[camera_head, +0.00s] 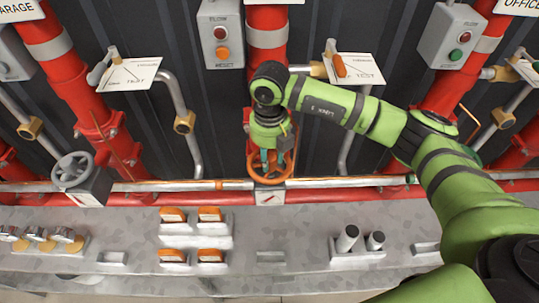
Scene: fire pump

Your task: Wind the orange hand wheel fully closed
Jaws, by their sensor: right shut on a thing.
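The orange hand wheel (271,178) sits at the middle, in front of the central red pipe and just above a small plate with a red mark (269,197). My right gripper (268,157) reaches down onto the wheel from above, its green arm coming in from the right. It is shut on the wheel, near its upper middle. The fingers and part of the wheel's hub and rim are hidden by the gripper and wrist. My left gripper is not in view.
A grey hand wheel (73,170) is at the left. A lever with an orange grip (337,65) is by the TEST plate (360,69). Button boxes (221,33) are above. A grey shelf below holds orange-topped blocks (210,214) and dark cylinders (347,238).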

